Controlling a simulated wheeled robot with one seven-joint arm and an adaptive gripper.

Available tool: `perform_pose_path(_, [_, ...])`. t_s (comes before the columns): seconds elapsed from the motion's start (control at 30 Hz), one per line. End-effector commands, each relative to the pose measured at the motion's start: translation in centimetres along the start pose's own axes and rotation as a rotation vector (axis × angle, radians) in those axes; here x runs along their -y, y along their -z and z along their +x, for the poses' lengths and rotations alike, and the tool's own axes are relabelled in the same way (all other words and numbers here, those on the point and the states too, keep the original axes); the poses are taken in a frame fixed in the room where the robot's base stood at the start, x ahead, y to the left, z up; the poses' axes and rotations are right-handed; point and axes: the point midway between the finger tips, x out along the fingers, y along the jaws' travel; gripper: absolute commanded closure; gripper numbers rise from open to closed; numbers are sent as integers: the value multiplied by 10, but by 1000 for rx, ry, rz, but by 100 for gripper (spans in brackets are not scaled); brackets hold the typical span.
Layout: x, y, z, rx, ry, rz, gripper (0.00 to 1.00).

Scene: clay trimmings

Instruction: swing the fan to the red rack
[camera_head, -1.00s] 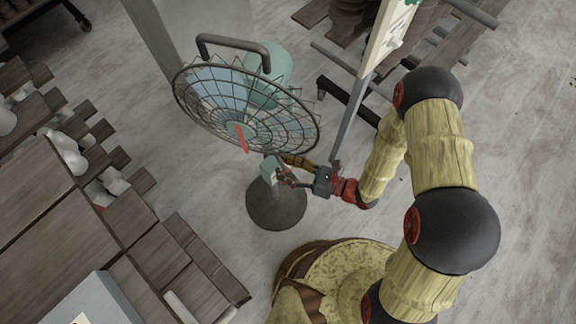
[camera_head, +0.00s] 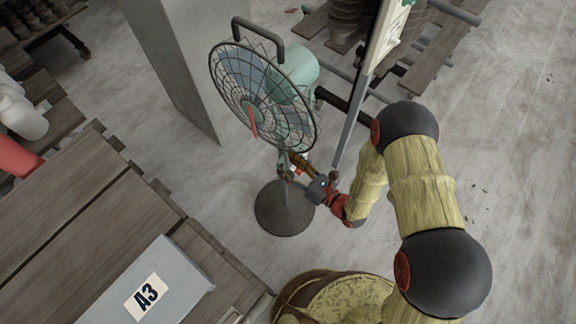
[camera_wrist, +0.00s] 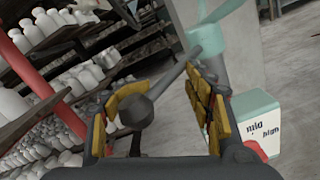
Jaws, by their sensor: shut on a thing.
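The fan (camera_head: 262,97) stands upright on a round dark base (camera_head: 284,208). It has a wire cage, a teal motor housing and a dark loop handle on top. Its caged face points left and down in the head view. My gripper (camera_head: 297,163) is at the fan's neck, below the cage. The red rack shows as a red post (camera_wrist: 47,84) beside shelves of pale vessels. A red part (camera_head: 14,157) shows at the head view's left edge.
A wooden table (camera_head: 85,215) with a grey A3 box (camera_head: 150,290) fills the lower left. A grey pillar (camera_head: 178,70) stands behind the fan. A sign on a pole (camera_head: 352,110) stands right of the fan. Bare floor lies at right.

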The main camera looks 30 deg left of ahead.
Motion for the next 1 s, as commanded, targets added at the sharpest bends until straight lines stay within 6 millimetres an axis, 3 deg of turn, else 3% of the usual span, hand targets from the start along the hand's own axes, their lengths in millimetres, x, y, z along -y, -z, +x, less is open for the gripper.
perform_pose_path(0.27, [-4, -5, 5, 6, -20, -10, 93])
perform_pose_path(0.3, [-4, -5, 5, 7, -20, -11, 49])
perform_pose_path(0.47, [-3, -5, 5, 7, -18, -11, 58])
perform_pose_path(0.77, [-2, -5, 3, 8, -13, -10, 58])
perform_pose_path(1.0, [0, -4, -24, 5, -7, -5, 58])
